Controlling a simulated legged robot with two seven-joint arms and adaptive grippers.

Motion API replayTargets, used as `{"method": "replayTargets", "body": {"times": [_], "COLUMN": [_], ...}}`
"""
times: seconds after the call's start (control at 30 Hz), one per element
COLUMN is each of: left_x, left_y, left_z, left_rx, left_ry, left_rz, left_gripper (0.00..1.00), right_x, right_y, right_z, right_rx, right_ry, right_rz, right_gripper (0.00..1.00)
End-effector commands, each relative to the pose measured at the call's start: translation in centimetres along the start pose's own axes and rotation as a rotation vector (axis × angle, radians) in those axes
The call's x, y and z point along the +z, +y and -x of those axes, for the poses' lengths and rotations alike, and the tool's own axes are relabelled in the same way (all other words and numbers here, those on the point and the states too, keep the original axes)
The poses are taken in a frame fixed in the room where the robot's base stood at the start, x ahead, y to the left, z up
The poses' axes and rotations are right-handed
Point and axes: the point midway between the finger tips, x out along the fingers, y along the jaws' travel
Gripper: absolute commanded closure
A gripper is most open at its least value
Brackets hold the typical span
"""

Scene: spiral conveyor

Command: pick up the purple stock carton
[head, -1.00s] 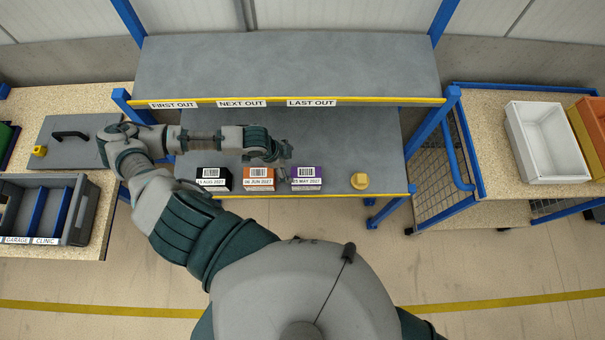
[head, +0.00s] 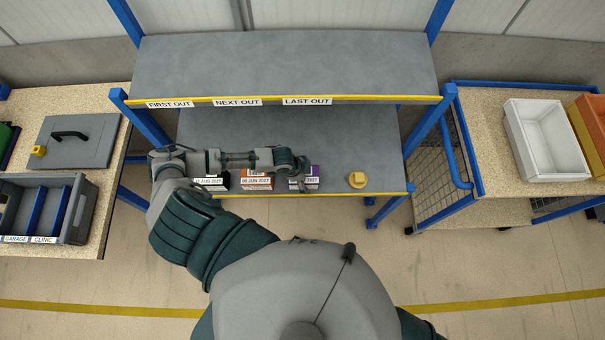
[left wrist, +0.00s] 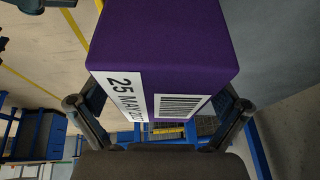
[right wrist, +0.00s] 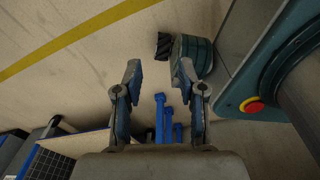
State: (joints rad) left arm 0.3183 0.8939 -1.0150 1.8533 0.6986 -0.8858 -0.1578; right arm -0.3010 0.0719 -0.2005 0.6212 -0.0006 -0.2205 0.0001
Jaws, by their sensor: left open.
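The purple stock carton (head: 313,178) stands on the lower grey shelf, partly hidden by my left gripper (head: 301,184). In the left wrist view the carton (left wrist: 165,42) fills the upper middle, with its white "25 MAY" label and barcode showing. The fingers of my left gripper (left wrist: 160,104) are open, one on each side of the carton's near end; whether either touches it I cannot tell. My right gripper (right wrist: 159,69) is open and empty in the right wrist view, above the floor, and is out of the head view.
A black carton (head: 213,186) and an orange carton (head: 257,181) stand left of the purple one, partly under my left arm. A yellow object (head: 357,180) sits to its right. The upper shelf (head: 290,65) is bare and overhangs behind. A white bin (head: 546,140) stands at right.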

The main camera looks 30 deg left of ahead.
Motion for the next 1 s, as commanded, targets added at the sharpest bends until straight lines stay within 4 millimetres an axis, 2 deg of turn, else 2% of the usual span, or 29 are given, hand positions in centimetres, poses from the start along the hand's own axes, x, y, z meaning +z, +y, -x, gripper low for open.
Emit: {"method": "replayTargets", "body": {"times": [0.37,0.5,0.77,0.97,1.0], "left_x": [0.8,0.9,0.5,0.4,0.4], "left_y": [-0.4,-0.4,-0.1,-0.1,-0.1], "left_z": [0.0,-0.2,-0.5,-0.5,-0.5], "left_rx": [0.004,0.004,0.002,0.001,0.001], "left_ry": [0.007,0.007,0.003,0.002,0.002], "left_rz": [0.004,0.004,0.002,0.001,0.001], "left_gripper": [0.00,0.00,0.00,0.00,0.07], "right_x": [0.4,0.3,-0.2,-0.1,0.0], "right_y": [1.9,1.7,-0.6,0.0,0.3], "right_z": [0.1,0.2,0.3,0.3,0.3], "right_rx": [0.022,0.019,-0.007,0.000,0.004], "right_ry": [-0.005,-0.004,0.002,0.001,0.000], "right_rz": [0.008,0.006,-0.002,0.001,0.002], "right_gripper": [0.60,0.60,0.60,0.60,0.60]}}
